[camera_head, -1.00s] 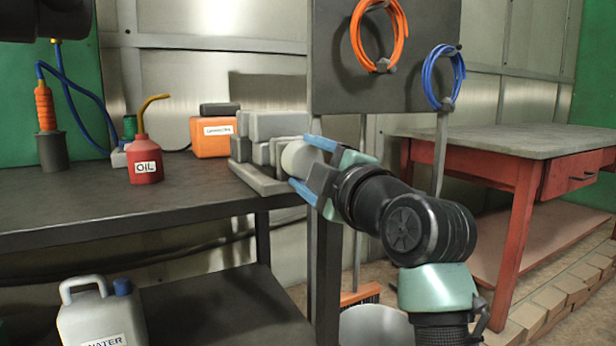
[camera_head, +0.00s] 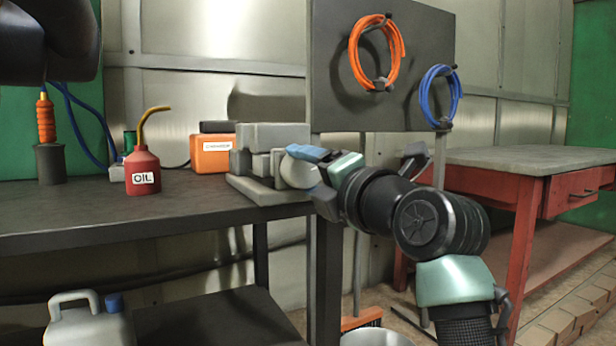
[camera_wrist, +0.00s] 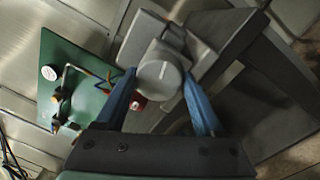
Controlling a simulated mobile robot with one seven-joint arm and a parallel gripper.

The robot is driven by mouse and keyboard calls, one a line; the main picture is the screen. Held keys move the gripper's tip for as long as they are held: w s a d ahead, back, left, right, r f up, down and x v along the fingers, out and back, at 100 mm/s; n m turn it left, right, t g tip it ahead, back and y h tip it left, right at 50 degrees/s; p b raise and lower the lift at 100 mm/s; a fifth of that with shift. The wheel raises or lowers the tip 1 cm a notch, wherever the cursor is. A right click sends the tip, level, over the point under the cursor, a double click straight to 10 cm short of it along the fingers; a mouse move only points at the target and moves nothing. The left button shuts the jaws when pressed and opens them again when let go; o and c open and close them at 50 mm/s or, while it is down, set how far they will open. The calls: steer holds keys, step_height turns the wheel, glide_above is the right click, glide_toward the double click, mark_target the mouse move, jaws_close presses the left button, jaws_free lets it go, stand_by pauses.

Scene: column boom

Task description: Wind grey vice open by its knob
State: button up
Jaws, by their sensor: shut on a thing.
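The grey vice (camera_head: 272,136) sits at the right end of the dark bench top. Its pale round knob (camera_head: 299,168) faces right, toward my arm. My gripper (camera_head: 308,165) is at the knob, its blue fingers partly hidden by the knob and the wrist. In the wrist view the knob (camera_wrist: 157,79) lies between the two blue fingertips of my gripper (camera_wrist: 160,92), with a light line across its face. The vice body (camera_wrist: 195,52) shows behind it. My gripper is shut on the knob. The gap between the vice jaws is hard to make out.
A red oil can (camera_head: 143,172) and an orange box (camera_head: 212,152) stand on the dark bench (camera_head: 130,222). A grey panel (camera_head: 340,70) with orange and blue hose coils rises behind my gripper. A red table (camera_head: 500,155) stands at right.

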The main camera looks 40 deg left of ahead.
steer(key=shift+n, duration=0.3)
stand_by(0.4)
steer(key=o, duration=1.4)
steer(key=shift+c, duration=0.2)
steer(key=p+v, duration=0.3)
steer(key=v, duration=1)
steer(key=shift+w, duration=0.1)
